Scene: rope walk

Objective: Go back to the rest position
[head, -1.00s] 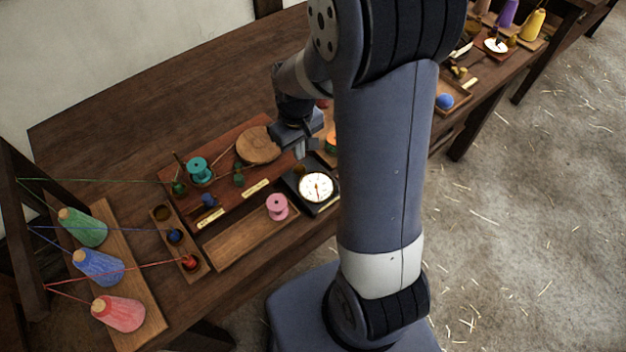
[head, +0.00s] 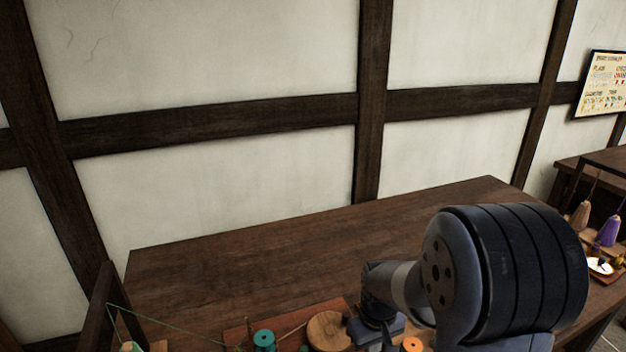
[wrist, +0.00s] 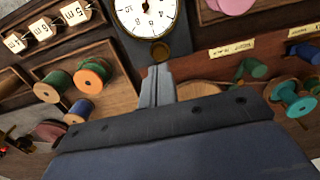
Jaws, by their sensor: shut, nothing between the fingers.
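My gripper shows in the wrist view (wrist: 157,82) with its two fingers together and nothing between them. It is over the workbench, close to a white-faced dial (wrist: 147,14) with a black surround. In the head view my arm reaches over the bench (head: 240,285) at the bottom right of the picture. There my gripper's body is beside a round wooden disc (head: 328,331), and its fingertips are not visible.
In the wrist view, an orange spool (wrist: 92,74), a green spool (wrist: 52,86) and a blue spool (wrist: 78,111) lie left of the fingers. A teal spool (wrist: 298,101) is at the right. The back of the bench is clear before the wall (head: 220,190).

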